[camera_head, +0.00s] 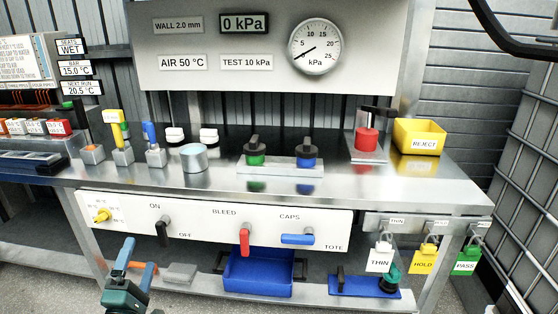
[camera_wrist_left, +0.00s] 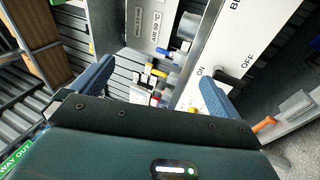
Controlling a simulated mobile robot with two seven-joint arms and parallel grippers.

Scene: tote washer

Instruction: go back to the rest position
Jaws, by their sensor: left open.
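My left gripper (camera_head: 138,260) is low at the front left of the steel bench, below the white valve panel (camera_head: 215,222). Its blue fingers are apart with nothing between them. They also show spread in the left wrist view (camera_wrist_left: 155,84), with the panel and bench things beyond them. An orange handle (camera_head: 142,266) shows close behind the fingers in the head view; whether they touch it I cannot tell. My right gripper is not in view.
The bench top (camera_head: 330,190) holds a grey cylinder (camera_head: 194,158), green and blue valves, a red-based device (camera_head: 366,140) and a yellow REJECT bin (camera_head: 418,137). The panel's red lever (camera_head: 245,239) hangs down. A blue bin (camera_head: 258,275) sits on the lower shelf. Tagged padlocks hang at right.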

